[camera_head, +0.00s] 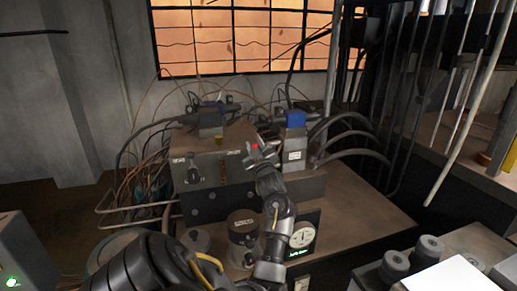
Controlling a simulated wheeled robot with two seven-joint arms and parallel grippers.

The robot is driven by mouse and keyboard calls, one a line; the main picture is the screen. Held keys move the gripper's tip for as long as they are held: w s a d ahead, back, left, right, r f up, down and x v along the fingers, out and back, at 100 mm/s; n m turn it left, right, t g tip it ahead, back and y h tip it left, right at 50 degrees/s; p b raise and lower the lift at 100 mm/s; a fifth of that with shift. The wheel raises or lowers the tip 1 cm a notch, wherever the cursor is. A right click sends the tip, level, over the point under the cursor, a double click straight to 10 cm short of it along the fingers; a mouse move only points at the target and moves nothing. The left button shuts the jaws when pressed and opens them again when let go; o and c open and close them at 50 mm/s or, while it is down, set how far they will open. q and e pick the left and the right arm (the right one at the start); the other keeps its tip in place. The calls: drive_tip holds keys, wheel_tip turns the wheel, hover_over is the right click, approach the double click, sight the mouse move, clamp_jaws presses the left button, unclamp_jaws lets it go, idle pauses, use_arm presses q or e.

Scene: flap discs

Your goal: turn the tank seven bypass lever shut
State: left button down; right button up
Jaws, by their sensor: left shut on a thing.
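My left arm comes up from the bottom of the head view. Its gripper (260,152) is at the right end of the front of a grey-brown valve box (222,165). It is shut on a small lever, mostly hidden by the fingers; a small red spot (256,147) shows at the fingertips. The lever's angle cannot be made out. A second, black handle (193,173) sits on the left of the box front, apart from the gripper. Small white labels on the box are too small to read. My right gripper is not in view.
Blue-topped valves (295,120) with cables and hoses stand behind the box. A round dark canister (243,228) and a dial gauge (303,236) stand close to my forearm. The bench top (360,198) to the right is mostly clear.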

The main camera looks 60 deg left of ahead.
use_arm(q)
drive_tip(key=shift+s+a+n, duration=0.1)
drive_tip(key=shift+s+n, duration=0.15)
drive_tip(key=shift+n, duration=0.15)
drive_tip(key=c, duration=1.1)
unclamp_jaws()
drive_tip(key=shift+f, duration=0.15)
drive_tip(key=b+v, duration=0.3)
drive_tip(key=v, duration=0.7)
drive_tip(key=shift+d, duration=0.4)
